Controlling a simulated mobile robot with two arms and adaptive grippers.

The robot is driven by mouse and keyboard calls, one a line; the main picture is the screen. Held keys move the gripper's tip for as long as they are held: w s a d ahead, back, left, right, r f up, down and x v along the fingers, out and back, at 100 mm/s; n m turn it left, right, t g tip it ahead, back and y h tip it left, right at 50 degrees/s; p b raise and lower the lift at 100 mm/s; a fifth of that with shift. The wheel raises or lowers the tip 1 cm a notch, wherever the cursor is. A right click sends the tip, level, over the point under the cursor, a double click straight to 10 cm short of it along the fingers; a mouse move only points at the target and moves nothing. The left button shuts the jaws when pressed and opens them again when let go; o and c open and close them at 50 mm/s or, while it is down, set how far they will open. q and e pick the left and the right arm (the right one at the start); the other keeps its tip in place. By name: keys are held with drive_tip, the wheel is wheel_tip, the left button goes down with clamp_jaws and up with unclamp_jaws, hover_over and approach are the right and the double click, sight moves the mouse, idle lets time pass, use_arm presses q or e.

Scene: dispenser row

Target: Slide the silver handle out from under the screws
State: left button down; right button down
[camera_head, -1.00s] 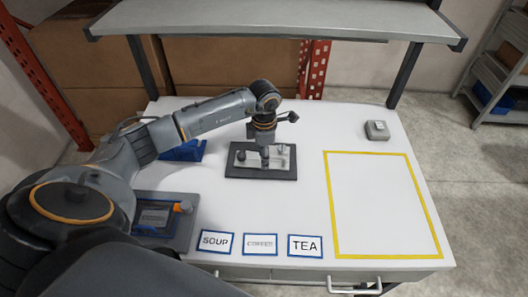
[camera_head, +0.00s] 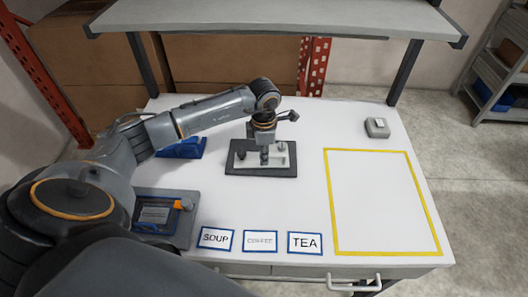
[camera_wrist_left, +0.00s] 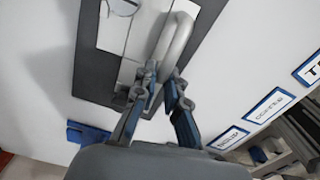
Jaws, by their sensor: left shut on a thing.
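The silver handle (camera_wrist_left: 178,36) is a bent, rounded bar over a pale plate in the left wrist view. My left gripper (camera_wrist_left: 162,76) is shut on the end of the handle nearest to it. In the head view the left gripper (camera_head: 264,158) points down over the dark-edged board (camera_head: 262,172) that carries the plate. A dark round knob (camera_head: 241,155) and a pale knob (camera_head: 281,147) stand on the board on either side of the gripper; I cannot tell whether these are the screws. The gripper hides part of the handle. My right gripper is not in view.
Soup (camera_head: 215,238), coffee (camera_head: 260,241) and tea (camera_head: 305,243) labels lie along the front edge. A yellow-outlined area (camera_head: 382,205) on the right is empty. A small grey box (camera_head: 377,128) stands behind it. A blue object (camera_head: 182,148) lies left of the board.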

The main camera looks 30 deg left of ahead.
use_arm(q)
drive_tip(key=shift+s+d+p, duration=0.3)
drive_tip(key=shift+s+d, duration=0.3)
drive_tip(key=shift+s, duration=0.35)
drive_tip(key=shift+s+d+p, duration=0.3)
drive_tip(key=shift+s+d, duration=0.25)
drive_tip(key=shift+s, duration=0.35)
drive_tip(key=shift+s+d+p, duration=0.3)
drive_tip(key=shift+s+d, duration=0.3)
drive_tip(key=shift+s, duration=0.35)
wheel_tip(320, 180, up, 6)
drive_tip(key=p, duration=0.3)
drive_tip(key=shift+p, duration=0.3)
drive_tip(key=shift+d, duration=0.1)
